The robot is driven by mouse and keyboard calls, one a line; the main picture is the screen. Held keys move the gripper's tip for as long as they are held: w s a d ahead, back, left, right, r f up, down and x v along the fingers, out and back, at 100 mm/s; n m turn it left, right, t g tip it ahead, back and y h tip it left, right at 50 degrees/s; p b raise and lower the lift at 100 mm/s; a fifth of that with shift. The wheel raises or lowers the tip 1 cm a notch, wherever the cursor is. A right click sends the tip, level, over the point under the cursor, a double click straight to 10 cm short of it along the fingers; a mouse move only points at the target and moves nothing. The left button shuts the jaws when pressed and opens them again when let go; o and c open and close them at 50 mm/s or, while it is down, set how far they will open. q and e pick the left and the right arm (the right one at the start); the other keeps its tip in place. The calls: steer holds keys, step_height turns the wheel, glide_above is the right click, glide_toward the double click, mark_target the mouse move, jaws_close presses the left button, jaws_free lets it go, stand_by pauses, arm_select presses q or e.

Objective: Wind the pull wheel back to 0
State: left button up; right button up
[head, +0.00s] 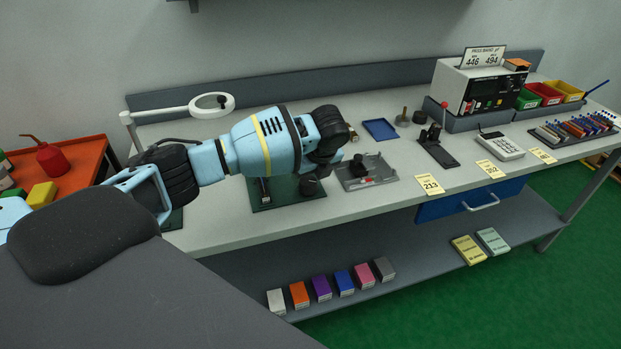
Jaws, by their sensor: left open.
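My left arm reaches in from the left over the bench. Its gripper (325,166) points down and is open, mostly hidden behind my own wrist. Below and beside it is a device on a dark green base plate (275,198). A dark round knob or wheel (309,186) sits at the right of this plate, close under the gripper; I cannot tell whether they touch. It may be the pull wheel, but no scale or 0 mark is readable. My forearm hides the back of the device. My right gripper is not in view.
A grey fixture (366,172) stands just right of the green plate. Farther right are a blue tray (381,129), a black lever press (437,148), a calculator-like device (500,146) and a boxy instrument (480,85). A magnifier lamp (212,104) stands behind my arm.

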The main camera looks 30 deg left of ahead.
arm_select(q)
steer(key=shift+x, duration=1.1)
steer(key=c, duration=1)
steer(key=shift+n, duration=0.3)
